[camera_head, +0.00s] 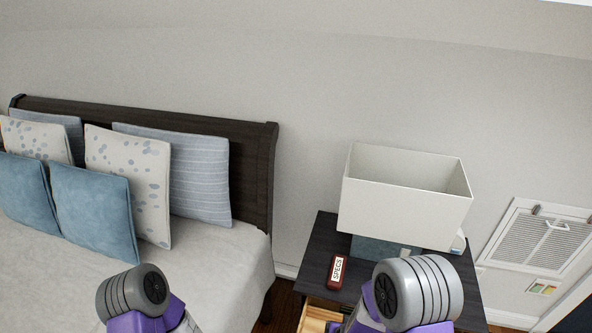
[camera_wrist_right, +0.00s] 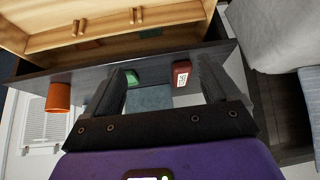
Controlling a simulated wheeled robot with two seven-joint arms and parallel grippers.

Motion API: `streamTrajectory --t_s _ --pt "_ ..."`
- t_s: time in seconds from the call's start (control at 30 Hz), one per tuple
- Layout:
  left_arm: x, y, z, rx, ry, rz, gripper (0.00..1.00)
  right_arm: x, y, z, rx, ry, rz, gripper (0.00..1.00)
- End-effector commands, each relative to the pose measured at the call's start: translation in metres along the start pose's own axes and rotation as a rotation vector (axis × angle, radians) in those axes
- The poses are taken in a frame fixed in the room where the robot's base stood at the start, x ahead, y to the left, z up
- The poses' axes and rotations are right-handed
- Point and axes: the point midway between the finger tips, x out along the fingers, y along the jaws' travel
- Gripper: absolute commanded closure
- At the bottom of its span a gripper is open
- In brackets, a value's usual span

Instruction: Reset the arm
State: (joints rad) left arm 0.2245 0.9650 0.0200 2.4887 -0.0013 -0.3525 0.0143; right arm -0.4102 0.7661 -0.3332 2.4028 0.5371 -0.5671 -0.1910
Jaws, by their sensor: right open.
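My right gripper (camera_wrist_right: 162,66) shows in the right wrist view, its two dark fingers spread apart with nothing held between them. Beyond the fingers is the dark nightstand (camera_head: 318,252) with a red case marked SPECS (camera_head: 337,272). The red case also shows in the wrist view (camera_wrist_right: 181,73), near one finger. In the head view only rounded grey and purple links of both my arms show at the bottom edge. The right arm link covers part of the nightstand. My left gripper is not in view.
A lamp with a white box shade (camera_head: 405,205) stands on the nightstand. An orange cup (camera_wrist_right: 58,97) and a green item (camera_wrist_right: 131,76) show in the wrist view. A light wooden drawer (camera_head: 318,316) is open below the top. The bed (camera_head: 215,268) is at left.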

Motion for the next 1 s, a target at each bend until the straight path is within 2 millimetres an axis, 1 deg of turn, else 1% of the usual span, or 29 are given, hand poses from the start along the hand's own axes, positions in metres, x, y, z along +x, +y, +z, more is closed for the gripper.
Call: streamTrajectory --t_s 0.03,0.07,0.1,0.17,0.2,0.23,0.3,0.4,0.5,0.63,0.7,1.0 --pt "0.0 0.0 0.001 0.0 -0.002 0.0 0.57 0.005 0.004 0.016 0.005 -0.05 -0.01 0.11" --pt "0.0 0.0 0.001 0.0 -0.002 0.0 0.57 0.008 0.006 0.025 0.005 -0.078 -0.019 0.11" --pt "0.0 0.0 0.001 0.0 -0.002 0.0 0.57 0.011 0.008 0.039 0.007 -0.12 -0.034 0.11" --pt "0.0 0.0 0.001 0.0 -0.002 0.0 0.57 0.016 0.01 0.062 0.014 -0.189 -0.061 0.11" --pt "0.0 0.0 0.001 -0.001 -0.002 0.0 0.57 0.017 0.011 0.078 0.021 -0.239 -0.082 0.11" --pt "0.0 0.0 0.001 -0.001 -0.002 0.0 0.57 0.018 0.011 0.09 0.026 -0.276 -0.099 0.11" --pt "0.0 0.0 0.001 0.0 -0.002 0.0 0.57 0.017 0.01 0.116 0.042 -0.356 -0.141 0.11" --pt "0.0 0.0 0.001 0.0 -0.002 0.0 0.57 0.013 0.007 0.145 0.065 -0.451 -0.199 0.11" --pt "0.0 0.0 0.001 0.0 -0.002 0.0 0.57 0.006 0.002 0.169 0.089 -0.531 -0.255 0.11" --pt "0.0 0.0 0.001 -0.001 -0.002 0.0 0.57 -0.005 -0.005 0.195 0.124 -0.619 -0.328 0.11" --pt "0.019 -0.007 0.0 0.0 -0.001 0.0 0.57 0.013 -0.005 0.202 0.112 -0.606 -0.322 0.11" --pt "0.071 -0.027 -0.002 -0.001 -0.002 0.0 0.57 0.061 -0.003 0.231 0.112 -0.604 -0.318 0.11"
